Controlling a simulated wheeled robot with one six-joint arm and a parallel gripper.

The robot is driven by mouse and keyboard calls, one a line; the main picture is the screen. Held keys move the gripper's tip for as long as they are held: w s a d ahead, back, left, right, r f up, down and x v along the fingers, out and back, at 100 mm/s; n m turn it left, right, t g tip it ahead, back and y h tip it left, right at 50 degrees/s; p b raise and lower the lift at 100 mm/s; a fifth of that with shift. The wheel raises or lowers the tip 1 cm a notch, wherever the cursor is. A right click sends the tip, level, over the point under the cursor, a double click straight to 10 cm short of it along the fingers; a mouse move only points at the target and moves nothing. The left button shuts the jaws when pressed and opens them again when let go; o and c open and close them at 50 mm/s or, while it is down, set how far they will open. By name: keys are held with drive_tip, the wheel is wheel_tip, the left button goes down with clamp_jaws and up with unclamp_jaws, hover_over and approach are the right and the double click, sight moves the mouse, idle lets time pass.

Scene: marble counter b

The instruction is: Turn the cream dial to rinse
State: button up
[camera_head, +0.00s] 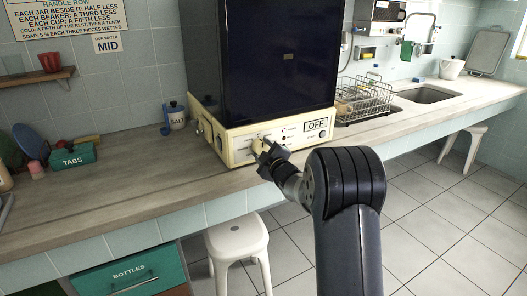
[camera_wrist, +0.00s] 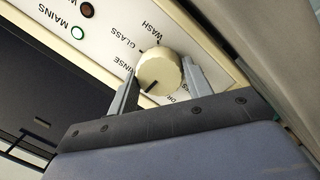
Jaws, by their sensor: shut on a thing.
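The cream dial (camera_wrist: 158,66) is on the cream front panel (camera_wrist: 215,25) of the machine. My gripper (camera_wrist: 158,72) is shut on it, with one finger on each side. The dial's dark line points to the lower left in the wrist view, between the RINSE label (camera_wrist: 125,78) and a partly hidden label starting with DR (camera_wrist: 170,100). WASH (camera_wrist: 166,26) and GLASS (camera_wrist: 122,46) are printed above and to the left.
The dark-fronted machine (camera_head: 262,60) stands on the counter (camera_head: 120,205), with an OFF display (camera_head: 316,125) at the panel's right. A SALT pot (camera_head: 176,118) is left of it, a dish rack (camera_head: 362,100) right. A white stool (camera_head: 238,240) stands below.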

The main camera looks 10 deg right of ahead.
drive_tip(key=shift+c, duration=0.8)
drive_tip(key=m+p, duration=0.2)
drive_tip(key=m, duration=0.1)
drive_tip(key=shift+r+m+g, duration=0.15)
drive_tip(key=shift+m+g, duration=0.15)
drive_tip(key=m+p, duration=0.2)
drive_tip(key=m, duration=0.2)
drive_tip(key=shift+m+y+p, duration=0.3)
drive_tip(key=o, duration=1)
drive_tip(key=shift+c, duration=0.2)
drive_tip(key=shift+s, duration=0.1)
